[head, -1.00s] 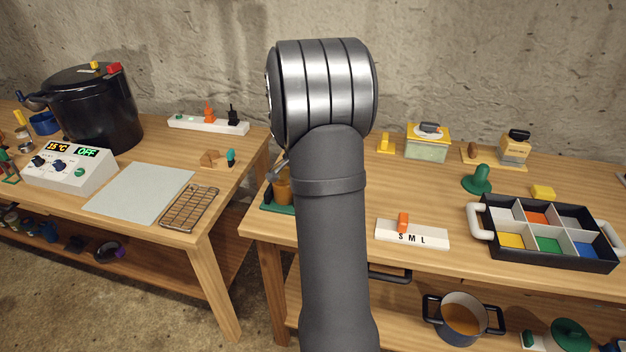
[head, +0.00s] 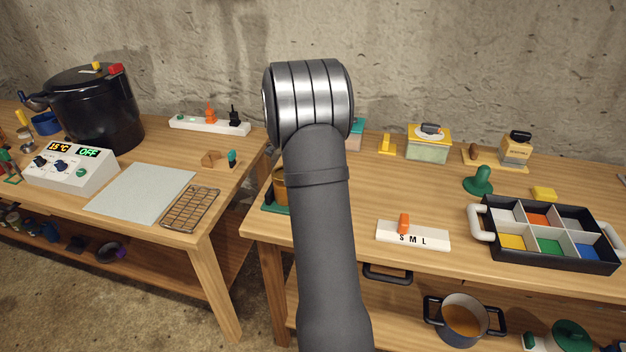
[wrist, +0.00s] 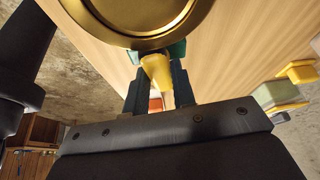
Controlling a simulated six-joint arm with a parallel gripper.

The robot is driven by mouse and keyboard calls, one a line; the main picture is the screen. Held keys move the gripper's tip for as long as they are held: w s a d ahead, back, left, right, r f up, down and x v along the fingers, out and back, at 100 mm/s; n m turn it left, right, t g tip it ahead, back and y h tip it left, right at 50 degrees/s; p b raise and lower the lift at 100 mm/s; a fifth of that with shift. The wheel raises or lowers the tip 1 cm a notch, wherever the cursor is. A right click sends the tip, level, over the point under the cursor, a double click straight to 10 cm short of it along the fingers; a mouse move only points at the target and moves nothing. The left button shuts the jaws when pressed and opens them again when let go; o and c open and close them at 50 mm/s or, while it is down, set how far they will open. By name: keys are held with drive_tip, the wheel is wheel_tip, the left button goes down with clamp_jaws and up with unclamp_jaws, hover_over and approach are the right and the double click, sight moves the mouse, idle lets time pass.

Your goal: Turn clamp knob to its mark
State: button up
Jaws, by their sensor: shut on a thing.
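In the wrist view, my gripper (wrist: 158,82) has its two dark fingers on either side of a yellow tapered piece (wrist: 156,67), which looks like the clamp knob. It is shut on this piece. The piece sits at a green part (wrist: 176,50), just below a round brass-coloured lid or disc (wrist: 145,18). No mark for the knob can be made out. In the head view my arm hides the gripper and the knob. An amber jar (head: 280,184) on a green base (head: 275,209) shows partly at the arm's left side.
On the right table stand a white S M L block (head: 430,240) with an orange slider, a divided black tray (head: 487,250), and a green knob-shaped thing (head: 478,182). A teal-topped object (head: 357,128) is partly behind my arm. A gap separates the two tables.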

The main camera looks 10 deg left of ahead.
drive_tip(key=m+g, duration=0.1)
drive_tip(key=m, duration=0.3)
drive_tip(key=shift+w+m+g, duration=0.1)
drive_tip(key=shift+m+g, duration=0.3)
idle(0.4)
drive_tip(key=o, duration=1)
drive_tip(key=v, duration=1.7)
drive_tip(key=shift+w+d+r, duration=0.1)
drive_tip(key=shift+w+r, duration=0.1)
drive_tip(key=shift+r, duration=0.05)
drive_tip(key=shift+f, duration=0.1)
